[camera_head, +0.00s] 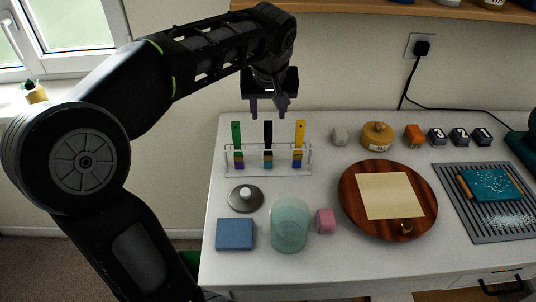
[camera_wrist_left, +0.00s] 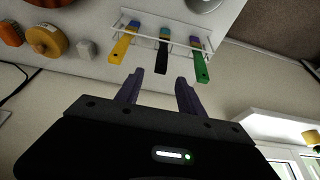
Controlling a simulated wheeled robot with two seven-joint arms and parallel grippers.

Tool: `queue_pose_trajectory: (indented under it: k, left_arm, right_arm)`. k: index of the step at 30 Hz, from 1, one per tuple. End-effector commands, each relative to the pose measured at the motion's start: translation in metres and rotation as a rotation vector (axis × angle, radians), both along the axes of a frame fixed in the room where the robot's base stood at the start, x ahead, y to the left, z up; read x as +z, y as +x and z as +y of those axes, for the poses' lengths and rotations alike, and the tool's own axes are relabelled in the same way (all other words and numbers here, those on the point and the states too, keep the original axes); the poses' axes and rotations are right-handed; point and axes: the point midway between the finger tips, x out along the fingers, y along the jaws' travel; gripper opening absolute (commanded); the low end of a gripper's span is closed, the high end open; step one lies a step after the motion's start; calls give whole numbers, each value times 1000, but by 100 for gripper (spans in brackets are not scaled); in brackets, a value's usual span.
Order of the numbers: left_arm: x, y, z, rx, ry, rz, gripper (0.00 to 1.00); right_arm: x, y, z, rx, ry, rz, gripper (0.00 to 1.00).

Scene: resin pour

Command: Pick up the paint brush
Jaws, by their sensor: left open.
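Three paint brushes stand upright in a clear rack (camera_head: 292,173) on the white table: a green one (camera_head: 236,136) at left, a black one (camera_head: 268,136) in the middle and a yellow one (camera_head: 299,133) at right. Their lower ends show coloured bands. My left gripper (camera_head: 269,112) is open and empty, above and behind the rack, nearly in line with the black brush. In the left wrist view, the open fingers (camera_wrist_left: 160,77) point toward the black brush (camera_wrist_left: 162,55), with the yellow brush (camera_wrist_left: 122,45) and the green brush (camera_wrist_left: 201,66) on either side. My right gripper is not in view.
In front of the rack are a round metal lid (camera_head: 233,203), a blue block (camera_head: 235,234), a pale green cup (camera_head: 290,224) and a pink cube (camera_head: 325,220). A round wooden board (camera_head: 357,213) and a grey slatted mat (camera_head: 458,200) lie to the right. The wall is behind.

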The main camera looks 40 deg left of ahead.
Motion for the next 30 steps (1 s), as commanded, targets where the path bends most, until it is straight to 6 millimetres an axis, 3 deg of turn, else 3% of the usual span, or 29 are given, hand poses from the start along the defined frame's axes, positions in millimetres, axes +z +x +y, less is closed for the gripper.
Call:
queue_pose_trajectory:
  k: [4, 15, 24, 30]
  left_arm:
    - [-17, 0, 0, 0, 0, 0, 45]
    - [-16, 0, 0, 0, 0, 0, 45]
    - [-40, 7, 6, 0, -1, 2, 45]
    - [-40, 8, 7, 0, 0, 0, 45]
  right_arm:
    - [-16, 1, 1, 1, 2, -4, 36]
    - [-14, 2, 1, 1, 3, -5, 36]
    - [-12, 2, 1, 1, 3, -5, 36]
    - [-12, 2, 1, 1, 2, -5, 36]
